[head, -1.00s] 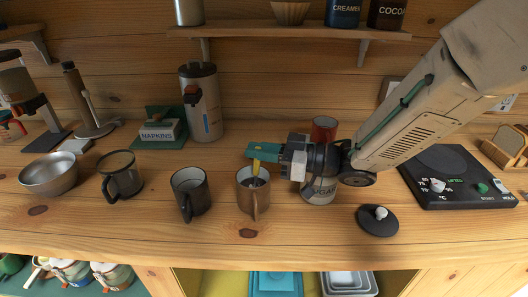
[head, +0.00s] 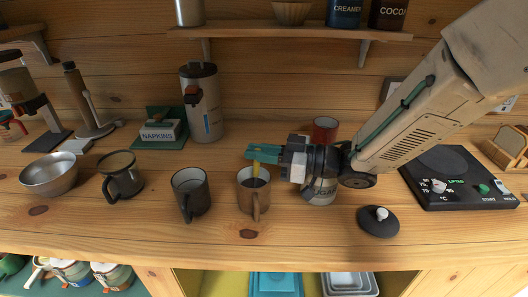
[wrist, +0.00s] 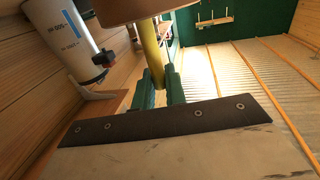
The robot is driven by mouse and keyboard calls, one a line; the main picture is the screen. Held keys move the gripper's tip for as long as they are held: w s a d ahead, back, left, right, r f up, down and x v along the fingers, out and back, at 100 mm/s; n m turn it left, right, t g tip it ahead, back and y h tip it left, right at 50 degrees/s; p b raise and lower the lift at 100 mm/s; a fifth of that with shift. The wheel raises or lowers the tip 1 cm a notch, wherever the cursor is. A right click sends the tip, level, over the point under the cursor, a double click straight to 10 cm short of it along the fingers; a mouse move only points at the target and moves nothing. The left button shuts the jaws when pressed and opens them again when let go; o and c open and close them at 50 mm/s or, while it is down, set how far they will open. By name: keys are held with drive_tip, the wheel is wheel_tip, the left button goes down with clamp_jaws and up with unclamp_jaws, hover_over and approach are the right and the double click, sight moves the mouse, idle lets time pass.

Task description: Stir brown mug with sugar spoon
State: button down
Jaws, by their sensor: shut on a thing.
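The brown mug (head: 251,201) stands upright on the wooden counter, with its handle toward the front and dark liquid inside. My gripper (head: 256,157) is level just above the mug, its green fingers shut on the yellow sugar spoon (head: 256,169). The spoon points down into the mug, and its lower end is hidden inside. In the wrist view the yellow spoon handle (wrist: 152,55) stands between the green fingers, with the brown mug (wrist: 130,9) at the top edge. The sugar jar (head: 320,190) is partly hidden behind my gripper's wrist.
A dark mug (head: 190,194) stands close left of the brown mug, with another mug (head: 120,179) and a metal bowl (head: 48,176) further left. The black jar lid (head: 378,223) lies to the right. A red mug (head: 324,130) stands behind my arm. The front counter is clear.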

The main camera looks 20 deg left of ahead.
wheel_tip(320, 180, up, 12)
drive_tip(key=shift+s+d, duration=0.2)
drive_tip(key=shift+d, duration=0.25)
idle(1.6)
drive_tip(key=shift+s, duration=0.1)
